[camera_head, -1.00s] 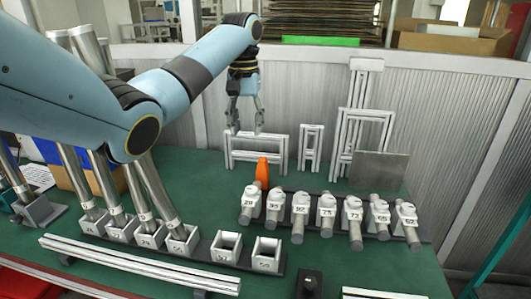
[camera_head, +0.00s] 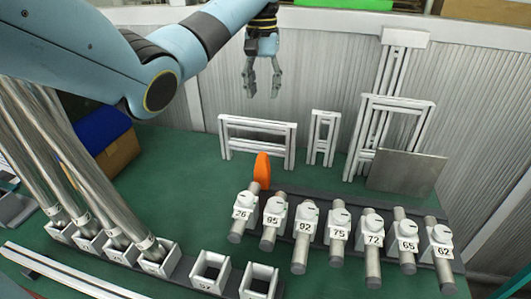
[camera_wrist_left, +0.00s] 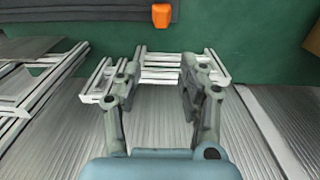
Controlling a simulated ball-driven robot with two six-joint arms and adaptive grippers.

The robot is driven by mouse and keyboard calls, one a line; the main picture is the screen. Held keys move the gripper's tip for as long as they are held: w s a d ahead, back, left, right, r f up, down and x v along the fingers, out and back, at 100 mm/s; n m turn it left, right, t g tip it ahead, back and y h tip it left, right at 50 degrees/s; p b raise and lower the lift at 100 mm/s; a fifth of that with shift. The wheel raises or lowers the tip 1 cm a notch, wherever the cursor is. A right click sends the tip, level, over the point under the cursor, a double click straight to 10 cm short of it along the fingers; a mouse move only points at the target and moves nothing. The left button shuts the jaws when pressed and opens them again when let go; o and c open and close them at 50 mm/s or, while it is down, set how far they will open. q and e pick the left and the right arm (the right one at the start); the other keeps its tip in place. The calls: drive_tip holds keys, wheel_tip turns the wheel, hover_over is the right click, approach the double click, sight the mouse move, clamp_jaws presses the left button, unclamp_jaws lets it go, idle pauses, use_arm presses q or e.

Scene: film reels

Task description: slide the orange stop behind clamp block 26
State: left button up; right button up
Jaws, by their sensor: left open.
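The orange stop (camera_head: 262,168) stands upright at the back of the row of clamp blocks, behind and between clamp block 26 (camera_head: 243,207) and the block marked 95 (camera_head: 273,210). Block 26 is the leftmost white block and has a grey cylinder through it. My left gripper (camera_head: 263,92) is open and empty, fingers down, raised in the air beyond the stop, in front of the back wall. In the left wrist view the stop (camera_wrist_left: 161,15) shows at the top, well apart from the open fingers (camera_wrist_left: 160,72). My right gripper is not in view.
Further numbered blocks, such as 75 (camera_head: 339,222), continue to the right on a dark rail. White frames (camera_head: 257,122) and a grey plate (camera_head: 407,172) stand behind. Tall metal tubes in white sockets (camera_head: 158,262) stand at left. Green table is bare left of block 26.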

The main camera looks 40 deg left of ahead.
use_arm(q)
drive_tip(key=f, duration=0.1)
drive_tip(key=b, duration=0.9)
hover_over(262, 155)
wheel_tip(262, 155, down, 9)
drive_tip(key=shift+f, duration=0.15)
wheel_tip(262, 155, down, 10)
drive_tip(key=shift+f+b, duration=0.25)
drive_tip(key=shift+b, duration=0.35)
clamp_jaws()
